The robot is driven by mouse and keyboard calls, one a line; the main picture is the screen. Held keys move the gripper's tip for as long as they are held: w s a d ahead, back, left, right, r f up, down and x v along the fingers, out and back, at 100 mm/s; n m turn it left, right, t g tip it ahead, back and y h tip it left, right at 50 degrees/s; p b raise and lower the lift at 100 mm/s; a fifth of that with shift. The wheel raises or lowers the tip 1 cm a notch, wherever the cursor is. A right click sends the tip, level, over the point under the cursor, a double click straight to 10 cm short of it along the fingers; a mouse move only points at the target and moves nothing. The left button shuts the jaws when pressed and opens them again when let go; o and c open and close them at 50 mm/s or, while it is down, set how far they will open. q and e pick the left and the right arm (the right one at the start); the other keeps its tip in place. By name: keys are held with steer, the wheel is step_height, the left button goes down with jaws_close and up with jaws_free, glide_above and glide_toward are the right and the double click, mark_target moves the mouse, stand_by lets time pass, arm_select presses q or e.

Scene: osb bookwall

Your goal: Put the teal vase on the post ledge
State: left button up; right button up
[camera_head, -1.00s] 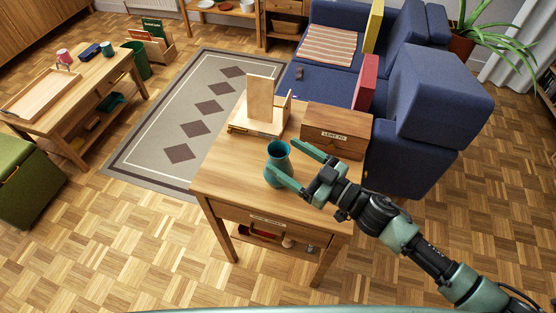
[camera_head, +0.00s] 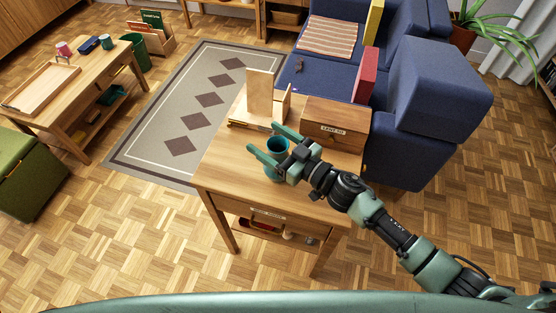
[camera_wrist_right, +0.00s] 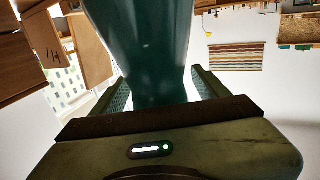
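The teal vase (camera_head: 277,147) stands upright on the small wooden side table (camera_head: 222,168), near the middle of its top. My right gripper (camera_head: 264,139) is open, with one finger on each side of the vase. In the right wrist view the vase (camera_wrist_right: 150,50) fills the space between the two fingers (camera_wrist_right: 160,92), and no firm squeeze is visible. My left gripper is out of view. No post ledge can be identified for certain in these views.
A wooden box with a label (camera_head: 335,117) stands right of the vase. A wooden stand with an upright panel (camera_head: 260,95) stands behind it. A blue sofa (camera_head: 425,90) is at the right. A low table with a tray (camera_head: 42,88) is at the left, beyond the rug.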

jaws_close()
steer(key=shift+r, duration=0.1)
